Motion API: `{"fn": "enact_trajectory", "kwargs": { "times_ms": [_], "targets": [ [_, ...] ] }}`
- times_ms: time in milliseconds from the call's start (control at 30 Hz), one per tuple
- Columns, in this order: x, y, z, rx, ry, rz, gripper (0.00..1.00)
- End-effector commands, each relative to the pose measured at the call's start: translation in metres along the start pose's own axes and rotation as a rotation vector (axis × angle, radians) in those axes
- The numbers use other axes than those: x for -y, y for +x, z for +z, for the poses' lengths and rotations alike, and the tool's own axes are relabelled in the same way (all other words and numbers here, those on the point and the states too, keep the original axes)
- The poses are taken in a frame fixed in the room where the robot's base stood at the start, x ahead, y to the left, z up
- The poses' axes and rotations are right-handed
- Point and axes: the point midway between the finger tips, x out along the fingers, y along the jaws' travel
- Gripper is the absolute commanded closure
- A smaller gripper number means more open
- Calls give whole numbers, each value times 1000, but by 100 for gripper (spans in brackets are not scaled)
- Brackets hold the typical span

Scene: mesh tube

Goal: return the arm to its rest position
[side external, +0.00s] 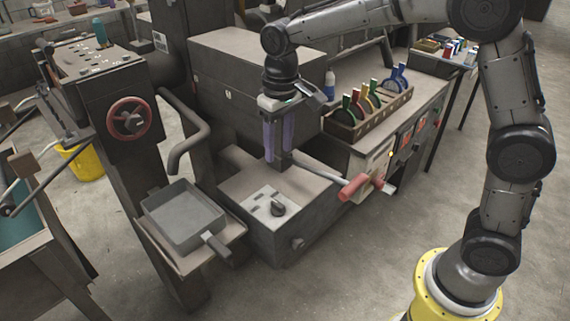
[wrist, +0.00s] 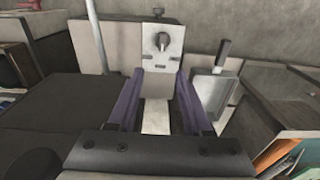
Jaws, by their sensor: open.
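My gripper (side external: 278,158) hangs pointing down above the low machine block, with its purple fingers apart and nothing seen between them. In the wrist view the two purple fingers of my gripper (wrist: 155,85) stand apart, with a light metal plate (wrist: 151,62) carrying a dark knob (wrist: 161,41) showing beyond them. The same plate (side external: 262,200) lies on top of the block in the side view, below the fingertips. The fingertips look a little above or behind the plate; the exact gap is hard to tell.
A grey square pan (side external: 183,216) sits on a ledge at left, under a bent pipe (side external: 188,140). A red handwheel (side external: 129,118) is further left. A red-handled lever (side external: 353,187) sticks out right of my gripper. A wooden rack (side external: 368,115) with coloured tools stands on the right bench.

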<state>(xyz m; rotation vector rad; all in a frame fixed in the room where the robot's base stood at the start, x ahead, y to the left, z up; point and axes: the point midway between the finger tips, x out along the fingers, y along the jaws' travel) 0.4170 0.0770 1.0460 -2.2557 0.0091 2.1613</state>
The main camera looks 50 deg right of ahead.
Motion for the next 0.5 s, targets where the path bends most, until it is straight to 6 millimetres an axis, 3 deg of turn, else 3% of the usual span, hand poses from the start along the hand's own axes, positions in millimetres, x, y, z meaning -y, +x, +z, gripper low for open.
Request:
{"fn": "enact_trajectory", "kwargs": {
  "times_ms": [67, 200, 333, 500],
  "targets": [
    [-9, -29, 7, -60, 18, -11, 50],
    [-30, -74, 42, -159, 51, -25, 50],
    [-48, -101, 86, -244, 66, -31, 50],
    [-66, -114, 148, -350, 72, -30, 50]
  ]
}}
